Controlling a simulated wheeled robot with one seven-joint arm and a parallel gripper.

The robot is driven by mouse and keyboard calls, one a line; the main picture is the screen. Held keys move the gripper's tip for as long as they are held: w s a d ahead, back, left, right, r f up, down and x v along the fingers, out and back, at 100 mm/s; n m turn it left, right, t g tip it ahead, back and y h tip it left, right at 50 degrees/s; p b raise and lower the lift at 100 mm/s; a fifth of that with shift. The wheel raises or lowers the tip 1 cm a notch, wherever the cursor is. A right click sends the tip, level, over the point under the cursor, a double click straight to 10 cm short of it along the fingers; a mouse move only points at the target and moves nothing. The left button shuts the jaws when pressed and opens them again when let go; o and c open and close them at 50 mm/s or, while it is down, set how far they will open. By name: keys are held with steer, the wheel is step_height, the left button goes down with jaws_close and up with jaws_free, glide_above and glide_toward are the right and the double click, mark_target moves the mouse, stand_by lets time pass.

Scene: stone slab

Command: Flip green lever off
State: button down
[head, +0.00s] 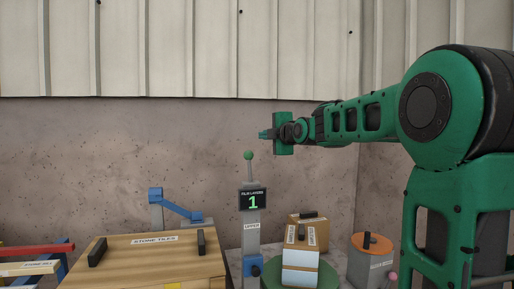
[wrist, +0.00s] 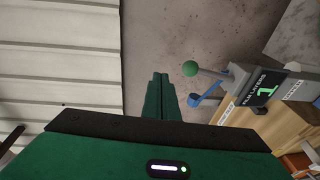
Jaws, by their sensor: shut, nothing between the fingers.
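The green lever knob (head: 248,155) tops a thin rod on a grey post. My gripper (head: 264,134) is shut and empty, above and slightly right of the knob in the head view. Its closed fingers also show in the wrist view (wrist: 158,88). They look apart from the knob.
A wooden box (head: 150,262) labelled STONE TILES stands left of the post. A blue jointed arm (head: 176,205) is behind it. Boxes (head: 300,258) on a green round base and a grey container with an orange top (head: 372,243) stand right. Above the post is open space.

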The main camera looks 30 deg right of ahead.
steer(key=shift+s+r, duration=0.45)
steer(key=shift+s, duration=0.25)
steer(key=shift+s+r, duration=0.4)
steer(key=shift+s, duration=0.25)
